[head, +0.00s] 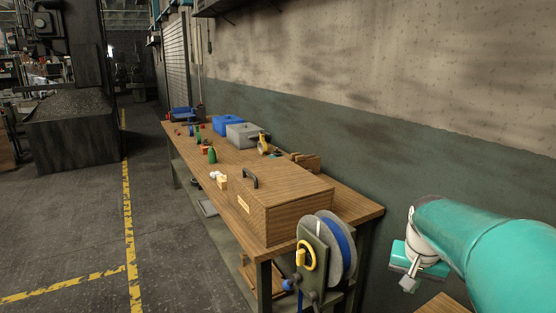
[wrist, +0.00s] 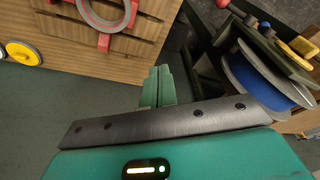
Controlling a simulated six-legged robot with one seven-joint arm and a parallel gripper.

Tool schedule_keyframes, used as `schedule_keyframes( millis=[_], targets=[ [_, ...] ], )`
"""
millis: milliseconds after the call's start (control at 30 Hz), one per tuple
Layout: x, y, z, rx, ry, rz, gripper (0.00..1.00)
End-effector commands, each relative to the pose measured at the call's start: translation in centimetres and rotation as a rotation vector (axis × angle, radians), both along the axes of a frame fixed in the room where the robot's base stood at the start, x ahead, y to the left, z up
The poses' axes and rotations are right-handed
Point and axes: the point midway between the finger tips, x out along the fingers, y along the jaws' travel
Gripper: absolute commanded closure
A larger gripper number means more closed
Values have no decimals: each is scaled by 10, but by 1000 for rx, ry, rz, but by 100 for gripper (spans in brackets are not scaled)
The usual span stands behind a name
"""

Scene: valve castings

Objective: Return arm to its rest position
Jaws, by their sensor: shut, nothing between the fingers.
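My gripper (head: 408,284) hangs at the lower right of the head view, at the end of my teal arm. It is right of the workbench and apart from it. In the wrist view my gripper's two green fingers (wrist: 158,76) lie together with nothing between them. They stand over a gap between a wooden slatted surface (wrist: 125,55) and a grey reel with a blue band (wrist: 262,80). I see no contact with either.
The wooden workbench (head: 350,203) runs along the wall, with a handled wooden box (head: 290,213) at its near end. The reel (head: 338,245) is mounted there beside a yellow ring (head: 306,255). A red-grey ring (wrist: 105,12) lies on the slatted surface.

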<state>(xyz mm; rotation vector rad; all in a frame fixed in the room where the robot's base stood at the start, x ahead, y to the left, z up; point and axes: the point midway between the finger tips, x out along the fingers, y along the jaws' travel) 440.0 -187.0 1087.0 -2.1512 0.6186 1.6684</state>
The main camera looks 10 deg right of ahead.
Motion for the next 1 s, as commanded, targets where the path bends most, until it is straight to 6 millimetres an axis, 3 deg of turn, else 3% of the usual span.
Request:
schedule_keyframes(
  millis=[33,200,500,700,1000],
  targets=[
    [-10,23,11,-13,-22,50,100],
    [-46,84,28,-40,-78,199,100],
    [-121,163,31,-70,-188,455,100],
    [-150,185,23,-76,-230,552,100],
    [-153,188,21,-76,-234,564,100]
  ],
)
